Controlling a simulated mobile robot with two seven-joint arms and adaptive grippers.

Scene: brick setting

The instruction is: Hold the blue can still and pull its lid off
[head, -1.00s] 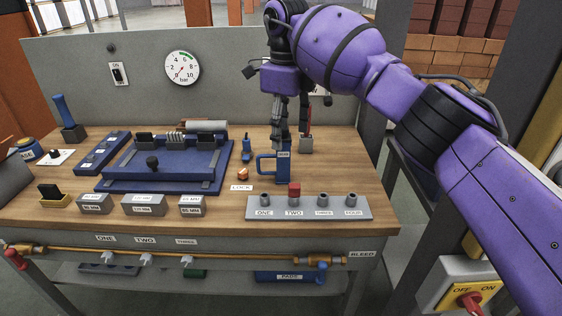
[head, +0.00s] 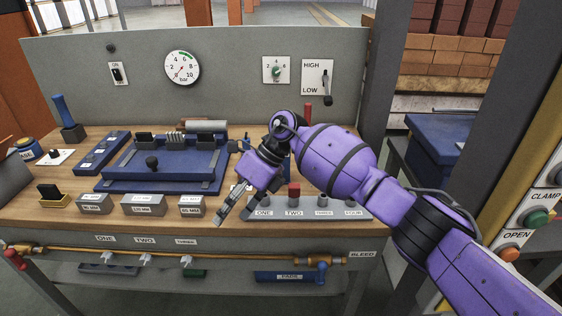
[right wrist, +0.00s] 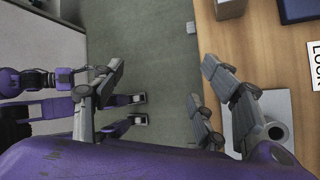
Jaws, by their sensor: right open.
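A round blue can (head: 27,147) with a yellow label stands at the far left of the bench in the head view, partly cut by a grey object. Its lid cannot be told apart clearly. My right gripper (head: 233,213) is open and empty, pointing down over the bench's front edge, far to the right of the can. In the right wrist view the fingers of my right gripper (right wrist: 160,75) are spread with only floor between them.
A blue fixture (head: 165,160) fills the bench middle. Grey labelled blocks (head: 143,205) stand along the front. A grey strip with pegs (head: 330,209) is close right of the gripper. A copper pipe (head: 80,251) runs below the edge. My arm hides the blue handled piece's place.

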